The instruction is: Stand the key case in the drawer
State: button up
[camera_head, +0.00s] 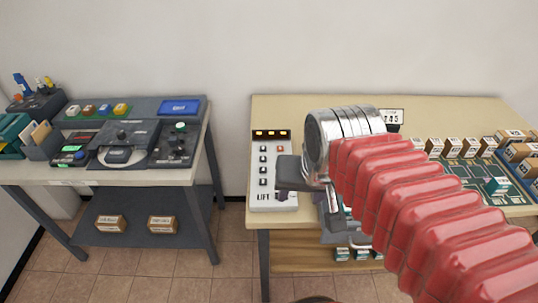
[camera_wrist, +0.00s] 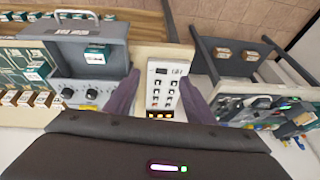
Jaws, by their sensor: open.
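My gripper (camera_wrist: 160,78) is open and empty, its two dark fingers spread on either side of the white LIFT panel in the wrist view. In the camera_head view its dark jaw (camera_head: 291,178) overlaps that panel's right edge. A grey drawer (camera_wrist: 112,50) with a bar handle (camera_wrist: 75,13) is pulled out, at the left of the wrist view. A small teal-and-white case (camera_wrist: 96,55) is inside it. I cannot tell whether this is the key case. Similar small teal cases (camera_head: 342,254) show low under the right table. My arm hides most of the drawer in the camera_head view.
The LIFT panel (camera_head: 272,190) lies on the right table (camera_head: 268,108). A green board (camera_head: 470,172) with labelled boxes (camera_head: 452,147) fills that table's right side. A left bench (camera_head: 198,150) holds devices, with two boxes (camera_head: 110,223) on its lower shelf. A floor gap separates the tables.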

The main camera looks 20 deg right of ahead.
jog(key=a+n, duration=0.1)
jog(key=s+a+n, duration=0.1)
jog(key=a+n+t, duration=0.1)
jog(key=shift+s+r+n, duration=0.2)
jog(key=shift+s+n, duration=0.15)
jog(key=shift+n, duration=0.05)
jog(key=shift+c, duration=0.3)
